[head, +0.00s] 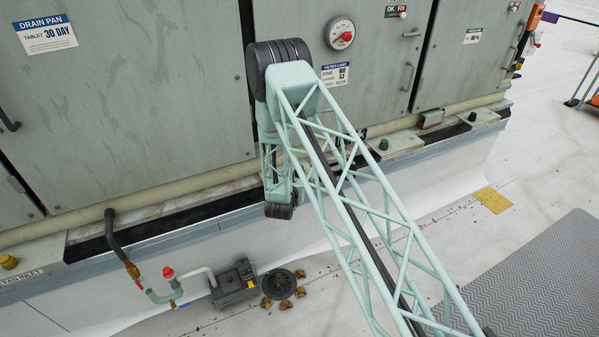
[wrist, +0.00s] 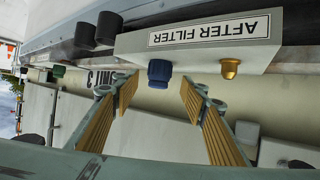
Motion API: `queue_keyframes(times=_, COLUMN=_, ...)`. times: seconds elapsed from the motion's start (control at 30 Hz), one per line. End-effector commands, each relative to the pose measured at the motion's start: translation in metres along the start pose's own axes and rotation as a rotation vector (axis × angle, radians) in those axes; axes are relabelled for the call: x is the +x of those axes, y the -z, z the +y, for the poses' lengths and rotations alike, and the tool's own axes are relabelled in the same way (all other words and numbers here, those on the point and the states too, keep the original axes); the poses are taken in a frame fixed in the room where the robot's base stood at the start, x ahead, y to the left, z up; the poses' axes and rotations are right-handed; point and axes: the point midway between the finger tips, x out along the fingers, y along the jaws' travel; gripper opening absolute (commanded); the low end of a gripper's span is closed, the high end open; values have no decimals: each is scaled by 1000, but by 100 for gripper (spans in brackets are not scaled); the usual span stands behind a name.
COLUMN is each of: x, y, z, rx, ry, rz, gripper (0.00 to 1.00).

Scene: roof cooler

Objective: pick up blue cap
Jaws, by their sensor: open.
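The blue cap (wrist: 159,72) shows in the wrist view, on a pale block (wrist: 272,50) with an upside-down AFTER FILTER label. My gripper (wrist: 160,90) is open and empty in the wrist view. Its ribbed tan finger pads stand to the left and right, with the cap between and just beyond the fingertips. I see no contact with the cap. In the head view my arm reaches to the cabinet's lower ledge and hides the cap; the fingers cannot be made out there.
A brass cap (wrist: 230,68) sits on the same block, to the right. Black cylindrical caps (wrist: 108,28) are at upper left. In the head view, green caps (head: 384,144) sit along the ledge, and a pipe with a red cap (head: 168,272) stands below left.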

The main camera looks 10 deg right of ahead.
Motion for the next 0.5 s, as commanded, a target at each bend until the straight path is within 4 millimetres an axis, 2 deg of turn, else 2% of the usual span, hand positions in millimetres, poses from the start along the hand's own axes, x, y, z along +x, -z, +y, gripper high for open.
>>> queue_keyframes(times=0.5, x=6, y=0, z=1, rx=0, ry=0, rz=-1, gripper=40)
